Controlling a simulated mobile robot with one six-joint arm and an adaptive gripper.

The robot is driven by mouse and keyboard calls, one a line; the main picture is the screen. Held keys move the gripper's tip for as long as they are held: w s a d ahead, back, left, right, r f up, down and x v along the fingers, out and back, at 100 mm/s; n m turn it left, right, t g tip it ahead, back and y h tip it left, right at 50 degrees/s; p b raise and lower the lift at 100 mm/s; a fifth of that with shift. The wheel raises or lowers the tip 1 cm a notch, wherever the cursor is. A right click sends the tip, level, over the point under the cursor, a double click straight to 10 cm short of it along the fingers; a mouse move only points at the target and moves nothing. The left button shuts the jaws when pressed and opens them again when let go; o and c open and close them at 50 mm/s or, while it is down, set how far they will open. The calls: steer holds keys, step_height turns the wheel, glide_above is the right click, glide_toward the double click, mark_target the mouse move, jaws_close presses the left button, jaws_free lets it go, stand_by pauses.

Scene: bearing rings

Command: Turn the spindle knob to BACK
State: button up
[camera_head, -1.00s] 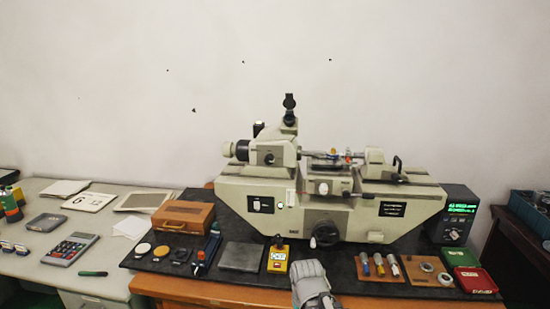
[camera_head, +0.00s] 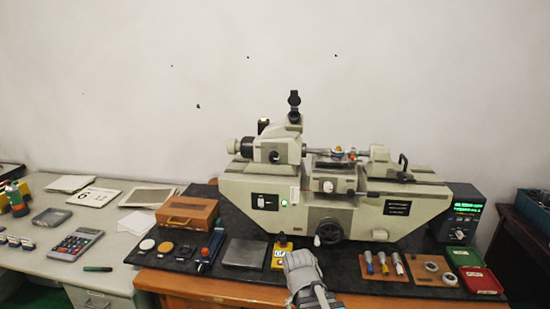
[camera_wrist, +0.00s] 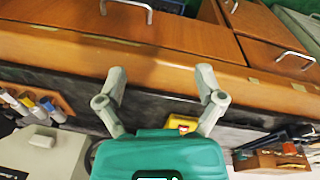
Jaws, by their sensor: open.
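A yellow control box (camera_head: 282,246) with a small dark knob on top stands at the front of the black mat, before the measuring machine (camera_head: 330,190). I cannot read its marks or tell which way the knob points. My gripper (camera_head: 296,258) is just in front of the box and hides its lower part in the head view. In the wrist view my gripper (camera_wrist: 162,76) has its two fingers wide apart with nothing between the tips. The yellow box (camera_wrist: 182,122) shows there close to the right finger, partly hidden by my green gripper body.
A grey plate (camera_head: 244,252) lies left of the box. A wooden holder (camera_head: 382,268) with several coloured-handled tools and a board with rings (camera_head: 433,267) lie to the right. The machine's handwheel (camera_head: 328,232) is close behind my gripper. The wooden table front (camera_wrist: 150,65) shows in the wrist view.

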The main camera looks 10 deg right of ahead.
steer(key=w+d+r+m+t+h+p, duration=0.35)
steer(key=w+r, duration=0.35)
steer(key=w, duration=0.3)
steer(key=n+t+h+p, duration=0.1)
steer(key=n+t+p, duration=0.2)
steer(key=t+p, duration=0.7)
glide_toward(273, 159)
step_height(273, 159, down, 2)
steer(key=s+t+b, duration=0.3)
steer(key=shift+a+g, duration=0.25)
steer(key=shift+a, duration=0.15)
steer(key=shift+w, duration=0.1)
steer(key=x, duration=1.3)
steer(key=shift+w+d, duration=0.2)
steer(key=shift+w, duration=0.1)
